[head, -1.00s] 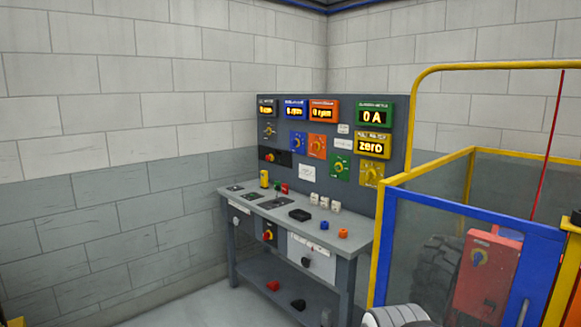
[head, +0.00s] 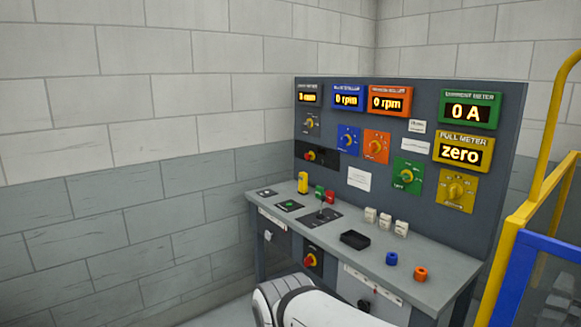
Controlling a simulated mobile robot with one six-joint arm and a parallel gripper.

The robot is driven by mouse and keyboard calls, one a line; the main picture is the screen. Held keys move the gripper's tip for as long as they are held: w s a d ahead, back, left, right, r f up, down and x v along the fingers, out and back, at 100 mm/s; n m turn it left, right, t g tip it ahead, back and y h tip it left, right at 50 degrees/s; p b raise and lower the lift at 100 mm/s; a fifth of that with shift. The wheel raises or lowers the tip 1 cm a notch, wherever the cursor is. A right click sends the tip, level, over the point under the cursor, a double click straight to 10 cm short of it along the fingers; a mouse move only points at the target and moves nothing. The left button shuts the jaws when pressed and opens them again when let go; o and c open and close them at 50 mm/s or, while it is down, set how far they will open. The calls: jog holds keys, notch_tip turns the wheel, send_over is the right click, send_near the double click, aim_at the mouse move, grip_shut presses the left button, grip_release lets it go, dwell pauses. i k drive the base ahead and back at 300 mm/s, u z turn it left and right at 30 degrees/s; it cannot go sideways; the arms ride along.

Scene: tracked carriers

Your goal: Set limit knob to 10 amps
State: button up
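The control board (head: 450,115) stands upright behind a grey bench. My gripper is out of view; a white part of my arm shows at the bottom middle.
The bench (head: 450,262) carries a black tray (head: 355,240), a blue ring (head: 391,258), an orange ring (head: 421,274), a yellow item (head: 303,182) and small white blocks. Blue (head: 348,139) and orange (head: 376,146) knob plates sit left. A yellow-railed fence (head: 530,210) stands at right.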

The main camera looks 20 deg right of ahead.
aim_at(405, 176)
jog(key=z, duration=0.25)
jog(key=i, duration=1.4)
jog(key=z, duration=1.4)
jog(key=i, duration=0.65)
jog(key=z, duration=0.2)
jog(key=k, duration=0.85)
jog(key=z, duration=0.2)
jog(key=i, duration=0.85)
jog(key=u, duration=0.05)
